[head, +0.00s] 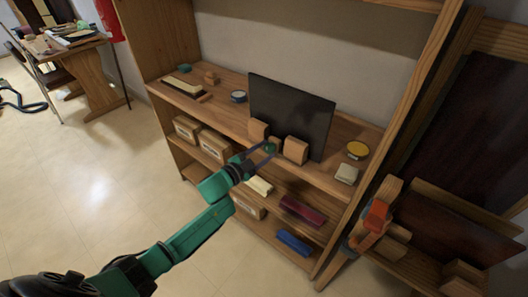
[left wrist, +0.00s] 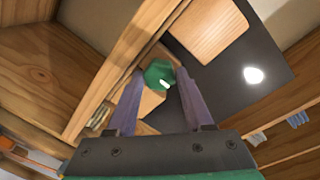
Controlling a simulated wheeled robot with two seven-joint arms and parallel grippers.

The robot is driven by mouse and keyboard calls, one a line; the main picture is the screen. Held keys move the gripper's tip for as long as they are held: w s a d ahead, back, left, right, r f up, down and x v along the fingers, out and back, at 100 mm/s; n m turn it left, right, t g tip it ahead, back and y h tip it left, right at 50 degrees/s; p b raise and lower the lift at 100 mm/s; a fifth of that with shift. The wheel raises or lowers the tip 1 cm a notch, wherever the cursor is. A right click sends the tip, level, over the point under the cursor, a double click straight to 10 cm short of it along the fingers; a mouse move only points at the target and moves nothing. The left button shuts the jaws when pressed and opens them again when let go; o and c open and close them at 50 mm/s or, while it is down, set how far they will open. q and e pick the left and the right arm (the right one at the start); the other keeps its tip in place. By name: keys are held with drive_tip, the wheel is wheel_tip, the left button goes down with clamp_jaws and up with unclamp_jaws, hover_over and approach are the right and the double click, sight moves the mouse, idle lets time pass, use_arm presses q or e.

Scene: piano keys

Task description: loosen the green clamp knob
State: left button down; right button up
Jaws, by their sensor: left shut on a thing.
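The green clamp knob (head: 270,147) is small in the head view, at the front edge of the shelf between two wooden blocks, below the dark panel. In the left wrist view the knob (left wrist: 160,75) is a faceted green piece with a small white mark. My left gripper (head: 262,151) reaches it from the front left. In the left wrist view its two purple-grey fingers (left wrist: 158,84) stand on either side of the knob and are shut on it. The clamp's body behind the knob is mostly hidden. My right gripper does not show.
A dark upright panel (head: 291,111) stands behind wooden blocks (head: 296,150) on the shelf (head: 225,88). Lower shelves hold boxes (head: 186,129), with red and blue items. Open floor (head: 90,180) lies at the left.

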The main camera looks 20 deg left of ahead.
use_arm(q)
drive_tip(key=shift+c, duration=1.4)
unclamp_jaws()
drive_tip(key=f+v, duration=0.1)
drive_tip(key=v, duration=1.3)
drive_tip(key=shift+s+r+b, duration=0.3)
drive_tip(key=shift+r+b, duration=0.1)
drive_tip(key=shift+r, duration=0.05)
drive_tip(key=shift+a, duration=0.15)
